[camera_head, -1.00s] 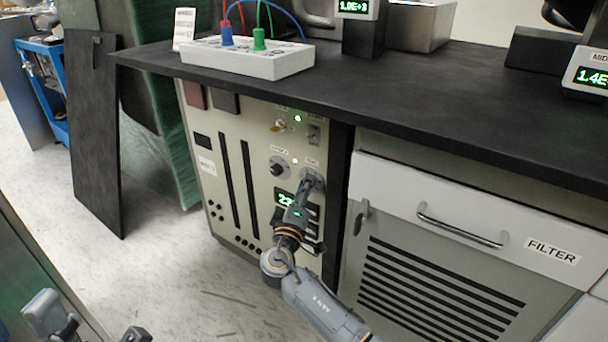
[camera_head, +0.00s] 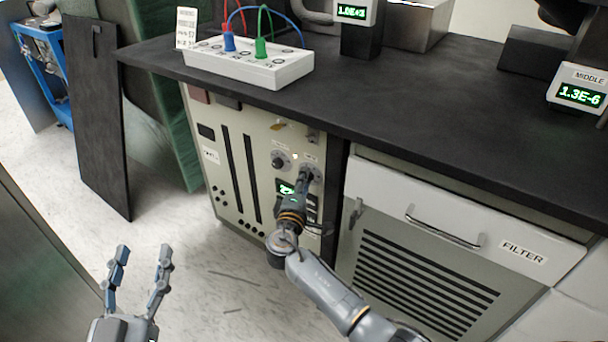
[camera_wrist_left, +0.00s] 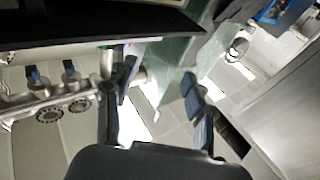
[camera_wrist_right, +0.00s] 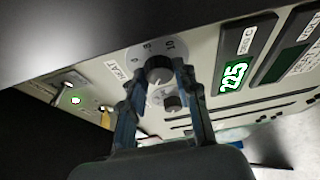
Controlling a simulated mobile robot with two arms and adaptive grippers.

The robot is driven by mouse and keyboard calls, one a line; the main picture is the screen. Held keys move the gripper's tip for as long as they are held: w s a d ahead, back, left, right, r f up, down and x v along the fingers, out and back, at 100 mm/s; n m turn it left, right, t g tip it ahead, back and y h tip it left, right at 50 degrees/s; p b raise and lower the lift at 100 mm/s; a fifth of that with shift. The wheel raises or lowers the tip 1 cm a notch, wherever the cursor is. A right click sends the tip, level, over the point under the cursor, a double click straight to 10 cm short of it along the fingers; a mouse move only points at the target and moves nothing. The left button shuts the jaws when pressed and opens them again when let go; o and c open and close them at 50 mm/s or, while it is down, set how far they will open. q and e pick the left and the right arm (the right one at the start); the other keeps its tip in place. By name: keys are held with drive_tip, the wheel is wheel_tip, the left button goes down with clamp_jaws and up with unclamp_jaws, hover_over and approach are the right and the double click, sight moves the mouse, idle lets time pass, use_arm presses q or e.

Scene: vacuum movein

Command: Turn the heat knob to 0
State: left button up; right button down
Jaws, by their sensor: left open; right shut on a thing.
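The heat knob (camera_wrist_right: 159,70) is a dark round knob on a pale numbered dial marked HEAT. In the right wrist view it sits between the fingertips of my right gripper (camera_wrist_right: 158,84), which is shut on it. The exact setting is hard to read. In the head view my right gripper (camera_head: 306,179) reaches the upper right of the beige control panel (camera_head: 240,190) and mostly hides the knob. A green display (camera_wrist_right: 235,77) beside the dial seems to read 225. My left gripper (camera_head: 138,262) is open and empty above the floor, left of the panel.
A second dark knob (camera_head: 277,163) is left of the heat knob. The black countertop (camera_head: 400,95) overhangs the panel. A white box (camera_head: 250,68) with cables stands on it. A FILTER drawer (camera_head: 465,215) is to the right. Open floor (camera_head: 190,290) lies in front.

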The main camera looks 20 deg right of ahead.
use_arm(q)
drive_tip(key=s+a+f+g+y+p, duration=0.25)
drive_tip(key=f+g, duration=0.55)
drive_tip(key=f, duration=0.4)
drive_tip(key=s+a+f+g+y+p, duration=0.1)
drive_tip(key=s+a+f+g+p, duration=0.2)
drive_tip(key=s, duration=0.4)
drive_tip(key=s+a+f+g+y+p, duration=0.1)
drive_tip(key=s+a+f+g+p, duration=0.1)
drive_tip(key=s+g, duration=0.4)
drive_tip(key=s+f+p, duration=0.3)
drive_tip(key=f+p, duration=0.3)
drive_tip(key=f, duration=1.5)
drive_tip(key=shift+d+f+n, duration=0.15)
drive_tip(key=shift+f+n, duration=0.05)
drive_tip(key=shift+n, duration=0.1)
use_arm(e)
drive_tip(key=shift+w+a+r+n+g+h, duration=0.1)
drive_tip(key=shift+n+g+h, duration=0.15)
drive_tip(key=shift+n+g, duration=1.25)
drive_tip(key=shift+a+r+n+g+h, duration=0.15)
drive_tip(key=shift+n+g, duration=0.5)
drive_tip(key=shift+n, duration=1.7)
drive_tip(key=shift+w+d+f+n+g+h, duration=0.1)
drive_tip(key=shift+n+g+h, duration=0.2)
drive_tip(key=shift+n+g, duration=1.2)
drive_tip(key=shift+s+n+t, duration=0.1)
drive_tip(key=shift+n+t, duration=0.35)
drive_tip(key=shift+n, duration=0.1)
